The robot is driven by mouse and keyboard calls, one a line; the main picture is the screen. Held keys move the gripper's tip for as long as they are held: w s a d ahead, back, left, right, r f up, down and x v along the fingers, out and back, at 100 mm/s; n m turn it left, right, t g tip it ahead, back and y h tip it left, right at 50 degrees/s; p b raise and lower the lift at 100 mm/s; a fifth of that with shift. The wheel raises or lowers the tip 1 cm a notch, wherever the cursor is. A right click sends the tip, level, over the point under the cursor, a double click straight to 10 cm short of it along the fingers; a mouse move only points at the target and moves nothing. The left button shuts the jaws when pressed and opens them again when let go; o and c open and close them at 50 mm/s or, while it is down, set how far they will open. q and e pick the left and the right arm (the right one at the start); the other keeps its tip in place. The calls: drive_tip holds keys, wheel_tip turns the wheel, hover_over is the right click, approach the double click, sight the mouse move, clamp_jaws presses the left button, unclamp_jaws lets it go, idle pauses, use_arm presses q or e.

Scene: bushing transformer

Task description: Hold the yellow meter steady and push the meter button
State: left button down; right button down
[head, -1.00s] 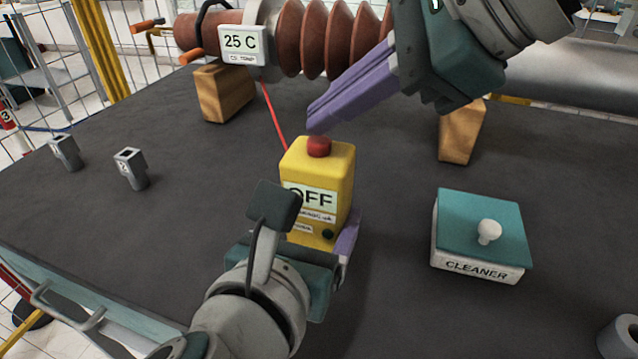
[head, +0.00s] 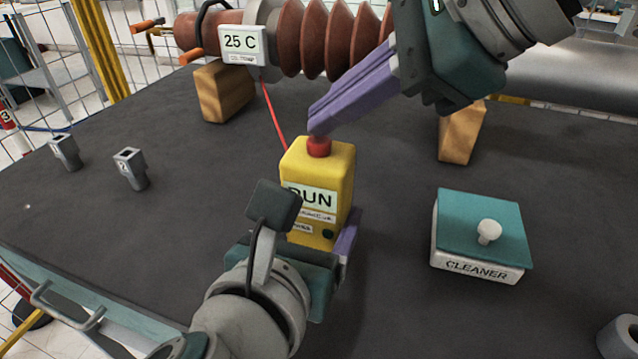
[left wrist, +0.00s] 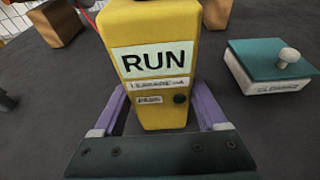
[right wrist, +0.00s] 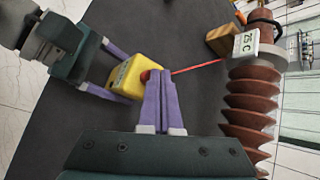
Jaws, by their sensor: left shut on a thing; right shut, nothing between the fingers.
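The yellow meter (head: 345,172) stands upright on the dark table, its screen reading RUN. It also shows in the left wrist view (left wrist: 190,40) and the right wrist view (right wrist: 122,75). The red button (head: 319,148) is on its top. My left gripper (head: 345,235) is shut on the meter, with a purple finger on each side of it (left wrist: 160,100). My right gripper (head: 318,122) is shut and empty; its purple fingertips are at the button's top and appear to touch it. In the right wrist view the fingertips (right wrist: 158,78) partly hide the button.
A red cable (head: 272,112) runs from the meter to the brown ribbed bushing (head: 315,40), which has a 25 C display (head: 240,42). Wooden blocks (head: 225,92) support it. A CLEANER box (head: 480,230) stands right. Two grey sockets (head: 131,168) stand left.

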drive_tip(key=shift+r, duration=0.1)
drive_tip(key=shift+r, duration=2.9)
use_arm(q)
unclamp_jaws()
